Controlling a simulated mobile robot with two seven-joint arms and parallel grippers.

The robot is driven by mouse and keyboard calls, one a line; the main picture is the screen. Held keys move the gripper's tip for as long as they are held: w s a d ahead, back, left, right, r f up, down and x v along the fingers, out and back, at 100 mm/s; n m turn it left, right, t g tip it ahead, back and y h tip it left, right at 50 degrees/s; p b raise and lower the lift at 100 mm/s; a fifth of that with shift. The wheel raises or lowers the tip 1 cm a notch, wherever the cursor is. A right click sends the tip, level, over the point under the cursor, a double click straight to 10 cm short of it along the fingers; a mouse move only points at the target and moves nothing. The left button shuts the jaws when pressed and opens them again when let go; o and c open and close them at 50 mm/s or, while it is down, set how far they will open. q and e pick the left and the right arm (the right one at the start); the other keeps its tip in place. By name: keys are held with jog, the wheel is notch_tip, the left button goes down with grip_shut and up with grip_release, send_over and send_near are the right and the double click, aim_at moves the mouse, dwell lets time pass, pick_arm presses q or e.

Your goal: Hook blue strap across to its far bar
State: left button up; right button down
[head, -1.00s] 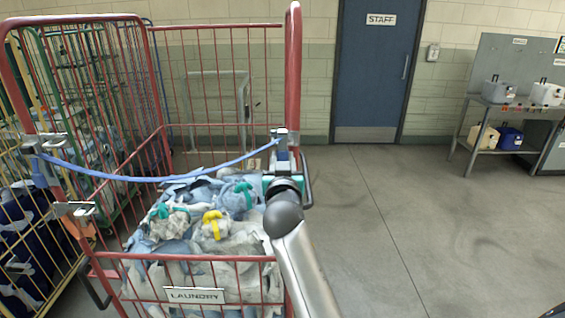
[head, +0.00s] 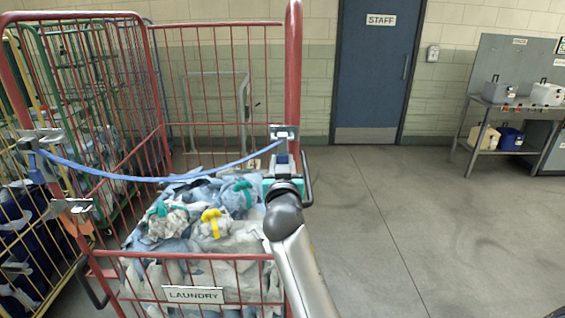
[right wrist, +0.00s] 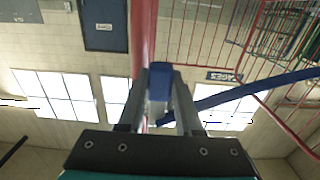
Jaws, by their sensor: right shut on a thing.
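The blue strap (head: 150,179) runs sagging across the open front of the red laundry cage. Its left end is at a metal bracket (head: 45,136) on the left red bar (head: 14,80). Its right end reaches the right red bar (head: 293,70), just below that bar's metal bracket (head: 284,131). My right gripper (head: 283,160) is shut on the strap's blue end piece beside this bar. In the right wrist view the blue end piece (right wrist: 160,82) sits between the fingers. Whether it touches the bracket cannot be told. My left gripper is not in view.
The cage holds crumpled laundry (head: 215,245) with teal and yellow ties, behind a LAUNDRY sign (head: 193,295). Other cages with bags crowd the left. A metal table (head: 520,104) with boxes stands at the right. The floor (head: 420,220) between is clear.

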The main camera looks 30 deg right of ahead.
jog(key=shift+c, duration=0.5)
grip_release()
jog(key=p+v, duration=0.1)
jog(key=v, duration=0.6)
dwell(0.9)
dwell(0.4)
